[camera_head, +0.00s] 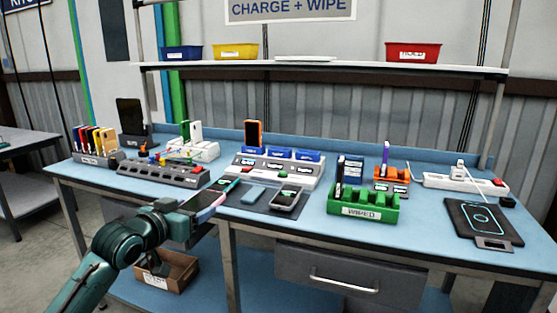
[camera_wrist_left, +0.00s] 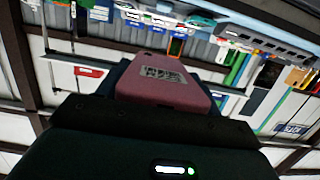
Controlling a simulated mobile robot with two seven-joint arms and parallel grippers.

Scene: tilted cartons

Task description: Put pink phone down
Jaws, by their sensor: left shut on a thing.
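The pink phone (camera_head: 207,201) is held at the front edge of the blue workbench, just left of the dark mat. My left gripper (camera_head: 190,215) is shut on it, and my left arm comes in from the lower left. In the left wrist view the pink phone (camera_wrist_left: 165,92) shows its back with a pale printed label, and sticks out past the dark gripper body (camera_wrist_left: 160,125). From the head view I cannot tell whether the phone touches anything. My right gripper is not in view.
The dark mat (camera_head: 238,207) holds a blue-grey item (camera_head: 254,194) and a grey tray (camera_head: 287,199). A green WIPED rack (camera_head: 362,211) stands to its right, a grey slotted dock (camera_head: 165,173) to its left, and a white charging station (camera_head: 272,172) behind.

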